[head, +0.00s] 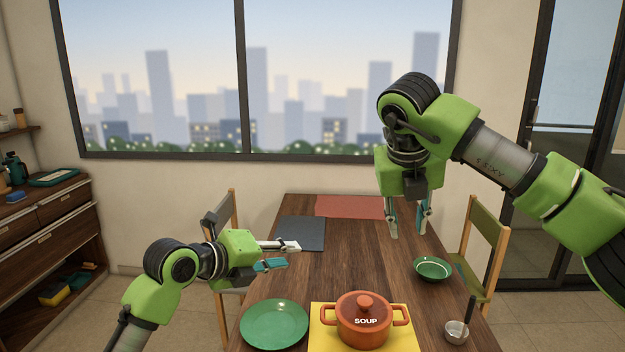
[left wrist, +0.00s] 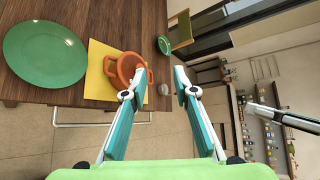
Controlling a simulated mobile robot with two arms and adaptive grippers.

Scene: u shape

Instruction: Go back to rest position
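My left gripper (head: 282,255) is open and empty above the left side of the table, pointing right in the head view. Its two teal-and-white fingers stand apart in the left wrist view (left wrist: 155,80). My right gripper (head: 408,226) is raised over the right side of the table and points down. Its fingers are apart with nothing between them. Both arms are bent, and neither gripper touches anything that I can see.
The wooden table (head: 345,250) holds a green plate (head: 274,323), an orange soup pot (head: 364,322) on a yellow mat (head: 318,340), a green bowl (head: 432,269) and a ladle (head: 459,328). Chairs stand at left (head: 222,228) and right (head: 487,235). A wooden cabinet (head: 45,215) is far left.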

